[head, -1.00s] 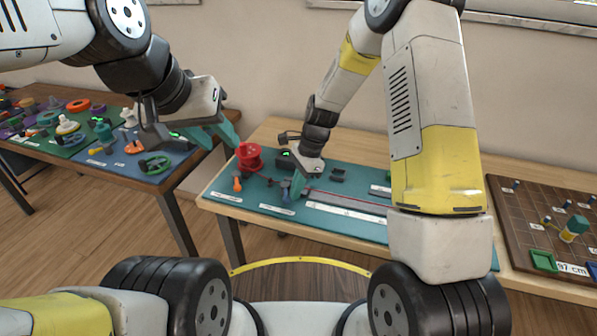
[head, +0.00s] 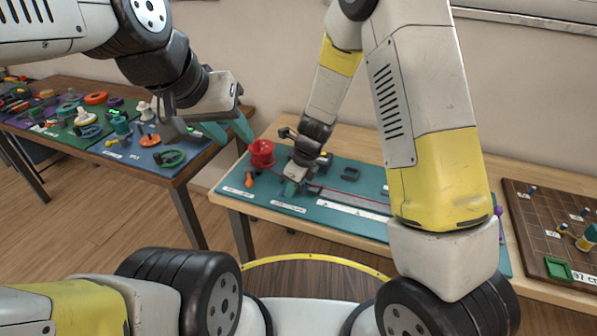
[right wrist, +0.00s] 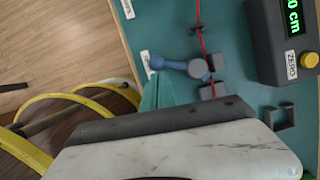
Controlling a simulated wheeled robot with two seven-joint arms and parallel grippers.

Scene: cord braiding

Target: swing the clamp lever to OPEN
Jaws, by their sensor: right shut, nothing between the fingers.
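The clamp lever (right wrist: 172,64) is blue-grey with a round knob at its left end and a round grey pivot (right wrist: 198,68) at its right end, in the right wrist view. A red cord (right wrist: 202,45) runs beside the pivot between small dark blocks. My right gripper (right wrist: 158,92) is shut and empty, its teal tips just below the lever's arm; I cannot tell whether they touch it. In the head view my right gripper (head: 291,188) is low over the teal mat and largely hides the lever. My left gripper (head: 232,132) appears open, in the air near the red spool (head: 262,153).
A dark gauge box (right wrist: 283,35) with a green display and yellow button stands right of the clamp. An orange peg (head: 249,180) stands left of my right gripper. A side table (head: 185,180) with coloured parts is at left, a brown board (head: 545,225) at right.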

